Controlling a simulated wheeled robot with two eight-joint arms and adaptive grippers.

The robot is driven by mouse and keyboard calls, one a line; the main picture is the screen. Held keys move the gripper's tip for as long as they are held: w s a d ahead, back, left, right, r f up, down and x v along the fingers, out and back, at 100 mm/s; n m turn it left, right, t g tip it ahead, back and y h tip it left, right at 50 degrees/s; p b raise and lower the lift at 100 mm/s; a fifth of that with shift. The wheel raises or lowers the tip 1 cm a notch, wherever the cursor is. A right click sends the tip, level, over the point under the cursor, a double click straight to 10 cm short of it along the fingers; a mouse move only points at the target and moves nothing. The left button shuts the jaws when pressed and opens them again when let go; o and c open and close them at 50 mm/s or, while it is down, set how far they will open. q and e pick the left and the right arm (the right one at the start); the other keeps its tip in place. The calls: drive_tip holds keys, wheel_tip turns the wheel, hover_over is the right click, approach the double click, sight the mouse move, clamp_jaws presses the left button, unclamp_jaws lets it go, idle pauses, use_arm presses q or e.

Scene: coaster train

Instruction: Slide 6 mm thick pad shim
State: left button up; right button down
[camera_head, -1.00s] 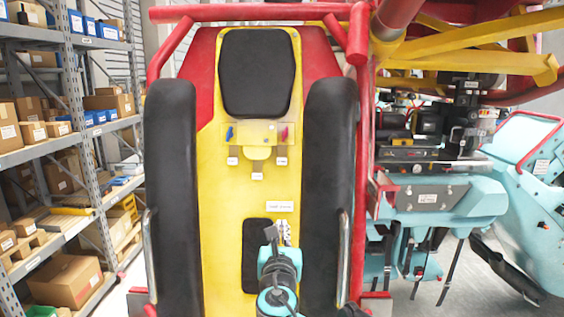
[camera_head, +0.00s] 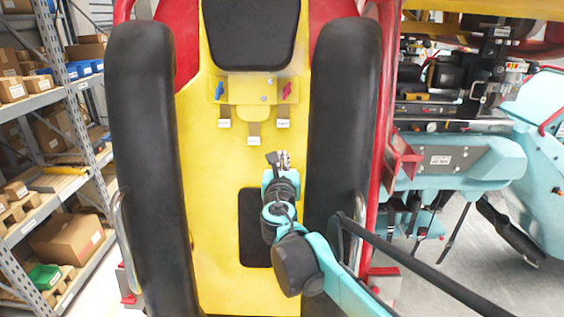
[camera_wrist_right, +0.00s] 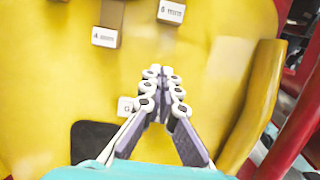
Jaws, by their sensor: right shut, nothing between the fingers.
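My right gripper (camera_head: 283,156) is shut and empty, over the yellow seat base just below the tabs. It also shows in the wrist view (camera_wrist_right: 162,72). Three grey shim tabs with white end labels hang under the yellow bracket (camera_head: 252,90): a left tab (camera_head: 224,122), a middle tab (camera_head: 254,140) and a right tab (camera_head: 283,123). In the wrist view the middle label (camera_wrist_right: 104,37) seems to read 4 mm and the right label (camera_wrist_right: 171,11) 8 mm. The left label is too small to read. My left gripper is out of view.
A blue knob (camera_head: 219,91) and a pink knob (camera_head: 288,91) flank the bracket. Black side bolsters (camera_head: 145,150) wall in the seat, with black pads above and below. A white card (camera_wrist_right: 125,107) is partly covered by my finger. Shelving (camera_head: 50,95) stands left.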

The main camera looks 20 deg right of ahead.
sight(283, 145)
drive_tip(key=x, duration=0.4)
drive_tip(key=shift+w+d, duration=0.1)
drive_tip(key=shift+w, duration=0.1)
drive_tip(key=r, duration=0.2)
drive_tip(key=r+p, duration=0.1)
drive_tip(key=shift+w+d+r+p, duration=0.1)
drive_tip(key=shift+w+r+p, duration=0.1)
drive_tip(key=shift+r+p, duration=0.15)
drive_tip(key=shift+w+r, duration=0.1)
drive_tip(key=shift+w, duration=0.05)
drive_tip(key=shift+r, duration=0.4)
drive_tip(key=r, duration=0.1)
drive_tip(key=r+p, duration=0.1)
drive_tip(key=w+r+p, duration=0.1)
drive_tip(key=shift+d+r, duration=0.25)
drive_tip(key=shift+d, duration=0.05)
